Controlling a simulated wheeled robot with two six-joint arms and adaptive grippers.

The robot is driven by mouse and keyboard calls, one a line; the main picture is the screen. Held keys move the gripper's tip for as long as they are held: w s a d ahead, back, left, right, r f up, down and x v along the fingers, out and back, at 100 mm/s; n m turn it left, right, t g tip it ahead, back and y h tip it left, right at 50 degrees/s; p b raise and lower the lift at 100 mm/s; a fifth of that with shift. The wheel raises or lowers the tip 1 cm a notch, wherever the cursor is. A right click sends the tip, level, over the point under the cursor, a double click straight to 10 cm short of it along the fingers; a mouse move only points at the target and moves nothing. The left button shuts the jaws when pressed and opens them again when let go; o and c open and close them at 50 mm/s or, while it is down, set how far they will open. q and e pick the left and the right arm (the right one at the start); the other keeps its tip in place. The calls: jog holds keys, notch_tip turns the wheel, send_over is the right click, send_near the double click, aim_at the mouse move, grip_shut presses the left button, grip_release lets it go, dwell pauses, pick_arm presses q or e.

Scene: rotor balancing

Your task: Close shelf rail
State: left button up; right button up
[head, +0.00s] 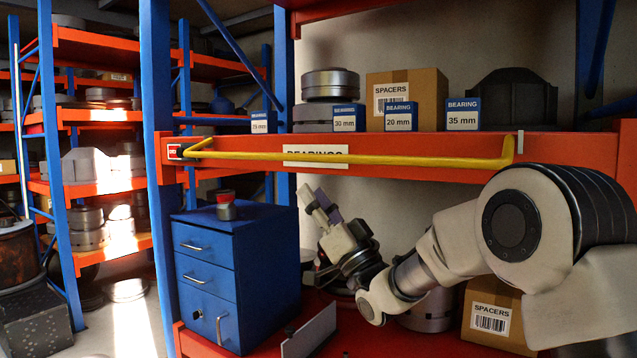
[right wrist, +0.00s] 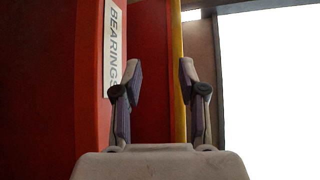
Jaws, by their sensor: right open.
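The yellow shelf rail (head: 400,160) runs across the front of the orange shelf beam (head: 570,150), passing over the lower part of the white BEARINGS label (head: 315,148). Its left end meets a small red-and-white bracket (head: 180,151). Its right end bends up beside a small grey upright piece (head: 520,142). My right gripper (head: 320,200) is below the beam, pointing up, open and empty. In the right wrist view, the rail (right wrist: 177,60) shows beyond the open fingers (right wrist: 160,80), close to the right finger. I cannot tell whether they touch. My left gripper is out of view.
Blue bearing boxes (head: 401,116), a SPACERS carton (head: 425,90) and metal parts stand on the shelf above the rail. A blue drawer cabinet (head: 235,265) with a small can (head: 226,205) on it stands below left. Another SPACERS carton (head: 492,315) is low at right.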

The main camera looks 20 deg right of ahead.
aim_at(284, 154)
jog(key=p+x, duration=0.1)
jog(key=x, duration=0.2)
jog(key=s+p+x, duration=0.1)
jog(key=x, duration=0.1)
jog(key=r+p+x, duration=0.1)
jog(key=p+x, duration=0.1)
jog(key=x, duration=0.1)
jog(key=shift+a+r, duration=0.35)
jog(key=shift+a, duration=0.1)
jog(key=shift+a+r, duration=0.15)
jog(key=shift+r, duration=0.1)
jog(key=shift+a+n, duration=0.3)
jog(key=shift+a, duration=0.2)
jog(key=shift+c, duration=0.3)
jog(key=shift+w+d, duration=0.1)
jog(key=shift+d, duration=0.1)
grip_shut()
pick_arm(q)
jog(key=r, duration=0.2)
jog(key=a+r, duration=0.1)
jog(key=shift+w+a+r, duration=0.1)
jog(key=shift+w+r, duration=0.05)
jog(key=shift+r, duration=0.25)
pick_arm(e)
jog(key=shift+a, duration=0.1)
